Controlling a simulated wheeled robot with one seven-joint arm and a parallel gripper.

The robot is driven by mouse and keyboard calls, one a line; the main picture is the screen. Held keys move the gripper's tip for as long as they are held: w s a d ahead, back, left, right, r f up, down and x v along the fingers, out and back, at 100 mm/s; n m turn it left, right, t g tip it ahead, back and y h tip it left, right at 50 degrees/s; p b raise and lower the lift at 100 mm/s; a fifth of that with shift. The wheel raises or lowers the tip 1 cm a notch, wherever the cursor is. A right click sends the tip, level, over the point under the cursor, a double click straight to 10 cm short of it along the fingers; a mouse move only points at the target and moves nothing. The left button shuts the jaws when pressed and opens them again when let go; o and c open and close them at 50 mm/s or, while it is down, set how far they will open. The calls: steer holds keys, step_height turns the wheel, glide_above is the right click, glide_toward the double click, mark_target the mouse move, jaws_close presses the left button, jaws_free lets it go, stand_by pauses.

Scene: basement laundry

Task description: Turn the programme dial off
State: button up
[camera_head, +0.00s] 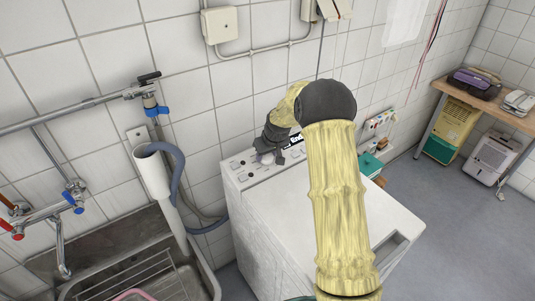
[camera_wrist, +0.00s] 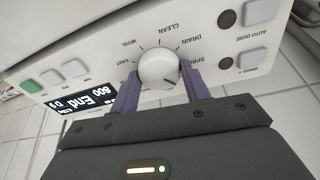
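The programme dial (camera_wrist: 157,66) is a round white knob on the washing machine's (camera_head: 290,200) light control panel. Printed labels such as WOOL, CLEAN, DRAIN and SPIN surround it. A short dark mark on the knob points to the lower right in the wrist view. My gripper (camera_wrist: 160,78) has one purple-grey finger on each side of the knob, and both fingertips appear to touch it. In the head view my gripper (camera_head: 270,151) is at the panel and my arm covers part of the machine top. The display (camera_wrist: 84,100) reads "800 End", upside down.
Square buttons (camera_wrist: 253,58) flank the dial, and a green button (camera_wrist: 31,86) sits at the far left in the wrist view. A sink (camera_head: 140,275) with a grey drain hose (camera_head: 178,170) stands left of the machine.

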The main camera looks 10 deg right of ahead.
steer(key=shift+m, duration=0.3)
steer(key=m, duration=0.3)
steer(key=shift+r+p, duration=0.1)
steer(key=shift+p, duration=0.25)
steer(key=shift+m+h+p, duration=0.4)
steer(key=shift+m+p, duration=0.2)
steer(key=shift+m, duration=1.6)
steer(key=o, duration=1)
steer(key=shift+d, duration=0.1)
steer(key=shift+c, duration=0.2)
